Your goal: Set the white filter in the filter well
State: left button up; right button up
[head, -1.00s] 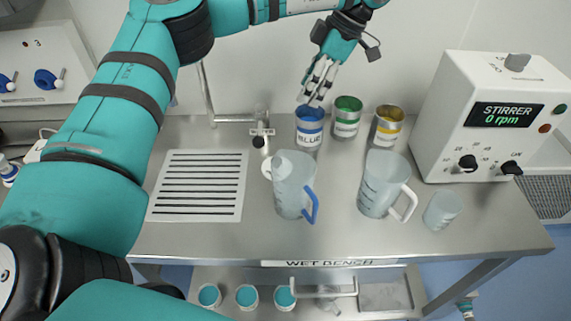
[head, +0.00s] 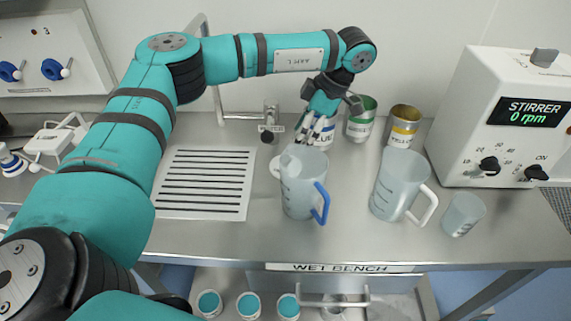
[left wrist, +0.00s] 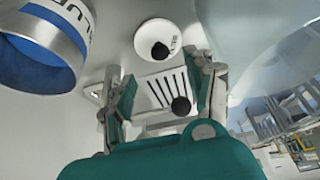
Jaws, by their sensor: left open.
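My left gripper (head: 315,134) is open and empty, fingers pointing down, in front of the blue-labelled can and above the clear jug with the blue handle (head: 302,188). In the left wrist view its two fingers (left wrist: 164,105) stand apart. A round white piece with a dark round spot and small lettering (left wrist: 163,38) lies past the fingertips. In the head view a white rounded edge (head: 276,168) shows left of the jug, mostly hidden by it. I cannot tell whether this is the filter or the well. My right gripper is not in view.
The blue-labelled can (left wrist: 42,52) is close beside the left gripper. Green (head: 361,120) and yellow (head: 402,127) cans stand to its right. A second jug (head: 396,187), a beaker (head: 462,214) and the stirrer (head: 515,135) are right. A slotted plate (head: 203,184) and tap (head: 270,122) are left.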

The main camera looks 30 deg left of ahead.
pick_arm(q)
jog(key=x, duration=0.2)
jog(key=shift+s+a+f, duration=0.1)
jog(key=shift+s+f, duration=0.1)
jog(key=shift+f, duration=0.1)
jog(key=p+x, duration=0.2)
jog(key=x, duration=0.2)
jog(key=shift+a+f, duration=0.25)
jog(key=shift+f, duration=0.35)
jog(key=shift+c, duration=0.9)
grip_shut()
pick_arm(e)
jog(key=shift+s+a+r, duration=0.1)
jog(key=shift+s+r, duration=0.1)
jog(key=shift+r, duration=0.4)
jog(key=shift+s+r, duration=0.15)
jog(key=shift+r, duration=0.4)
